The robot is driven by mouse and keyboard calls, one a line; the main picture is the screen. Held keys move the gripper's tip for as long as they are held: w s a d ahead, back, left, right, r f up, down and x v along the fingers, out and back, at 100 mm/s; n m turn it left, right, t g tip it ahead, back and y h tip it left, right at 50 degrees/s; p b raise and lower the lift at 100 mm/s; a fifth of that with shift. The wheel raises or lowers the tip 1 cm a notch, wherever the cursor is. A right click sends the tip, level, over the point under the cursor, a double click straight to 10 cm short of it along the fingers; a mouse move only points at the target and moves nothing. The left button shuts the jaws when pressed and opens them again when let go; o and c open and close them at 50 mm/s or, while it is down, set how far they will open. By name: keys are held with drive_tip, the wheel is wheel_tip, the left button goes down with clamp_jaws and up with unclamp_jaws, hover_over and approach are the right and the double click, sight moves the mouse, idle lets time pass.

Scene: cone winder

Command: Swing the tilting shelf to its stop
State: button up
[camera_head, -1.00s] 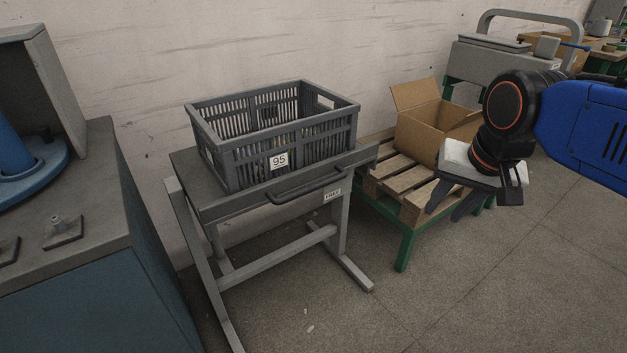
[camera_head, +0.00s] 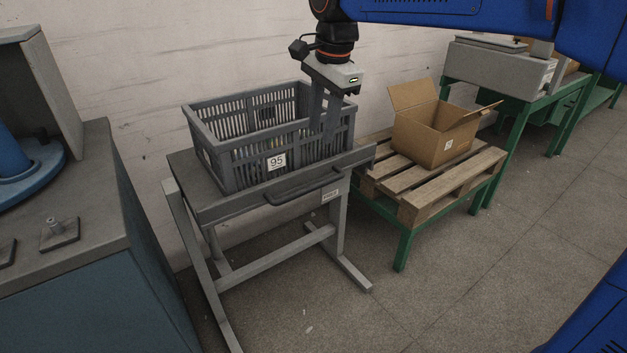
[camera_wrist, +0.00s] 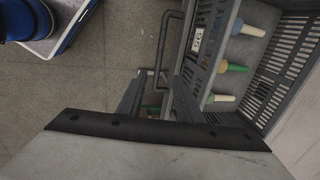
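The tilting shelf (camera_head: 220,205) is a grey top on a grey metal stand, with a dark bar handle (camera_head: 305,187) along its front edge. The handle also shows in the wrist view (camera_wrist: 163,45). A grey slatted crate (camera_head: 240,168) labelled 95 stands on the shelf. My gripper (camera_head: 322,132) points down in front of the crate's right part, above the handle's right end. It is open and empty, with a gap between its fingers in the wrist view (camera_wrist: 157,95). It appears apart from the handle; the exact distance is unclear.
A pallet (camera_head: 430,190) on a green stand, with an open cardboard box (camera_head: 430,145), is to the right. A blue-grey cabinet (camera_head: 80,270) stands left. Cones (camera_wrist: 235,68) lie in the crate. The floor in front is clear.

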sight(312, 185)
drive_tip(key=w+f, duration=0.1)
drive_tip(key=f, duration=0.4)
drive_tip(key=a+f, duration=0.1)
drive_tip(key=f, duration=0.5)
drive_tip(key=w+a+f, duration=0.1)
drive_tip(key=f, duration=0.5)
drive_tip(key=shift+w, duration=0.3)
clamp_jaws()
